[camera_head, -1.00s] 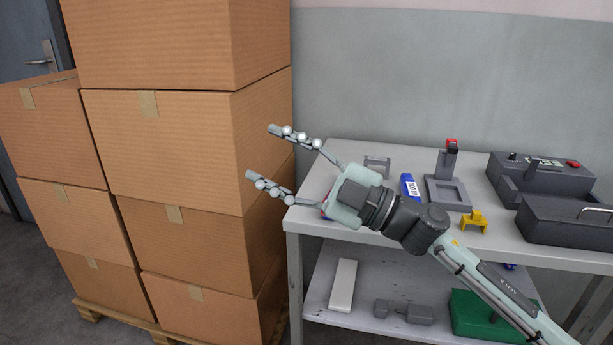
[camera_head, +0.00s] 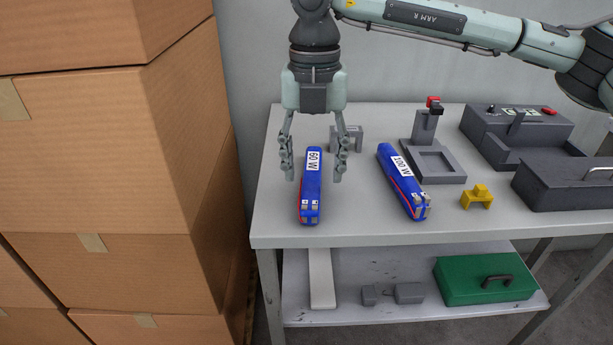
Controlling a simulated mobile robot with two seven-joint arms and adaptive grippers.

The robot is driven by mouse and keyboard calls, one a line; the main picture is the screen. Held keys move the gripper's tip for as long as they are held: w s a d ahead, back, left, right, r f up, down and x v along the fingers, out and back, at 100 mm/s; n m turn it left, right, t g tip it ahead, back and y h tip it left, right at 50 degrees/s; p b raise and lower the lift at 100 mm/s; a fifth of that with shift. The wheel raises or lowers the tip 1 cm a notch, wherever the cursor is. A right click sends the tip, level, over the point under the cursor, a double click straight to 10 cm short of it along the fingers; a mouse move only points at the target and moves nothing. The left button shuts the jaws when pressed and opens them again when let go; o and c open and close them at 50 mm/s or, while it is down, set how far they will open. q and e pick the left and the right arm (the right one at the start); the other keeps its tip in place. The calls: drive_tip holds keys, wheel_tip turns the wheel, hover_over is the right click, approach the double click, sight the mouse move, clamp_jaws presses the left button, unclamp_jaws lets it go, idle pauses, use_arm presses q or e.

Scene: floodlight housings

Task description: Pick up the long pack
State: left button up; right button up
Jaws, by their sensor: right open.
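Two blue packs with red edges and metal contacts at their near ends lie on the table. The pack labelled 60 W (camera_head: 311,200) is on the left, nearly straight front to back. The pack labelled 100 W (camera_head: 404,183) lies to its right, tilted, and looks slightly longer. My right gripper (camera_head: 313,178) points down and is open and empty. In the picture its fingers are on either side of the far half of the 60 W pack; I cannot tell how high they are above the table. My left gripper does not show.
The grey table (camera_head: 350,233) also bears a grey bracket (camera_head: 347,139), a stand with a red top (camera_head: 427,150), a yellow piece (camera_head: 477,198) and a dark open case (camera_head: 560,184). Stacked cartons (camera_head: 110,160) stand close on the left. A green box (camera_head: 485,280) sits on the lower shelf.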

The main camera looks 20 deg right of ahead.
sight(311, 192)
drive_tip(key=f, duration=0.5)
drive_tip(key=shift+s+a+f+p, duration=0.15)
drive_tip(key=shift+a+f+p, duration=0.1)
drive_tip(key=shift+p, duration=0.1)
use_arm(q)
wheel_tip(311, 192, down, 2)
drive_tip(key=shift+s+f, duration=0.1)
use_arm(e)
drive_tip(key=shift+r, duration=0.1)
drive_tip(key=shift+c, duration=0.2)
clamp_jaws()
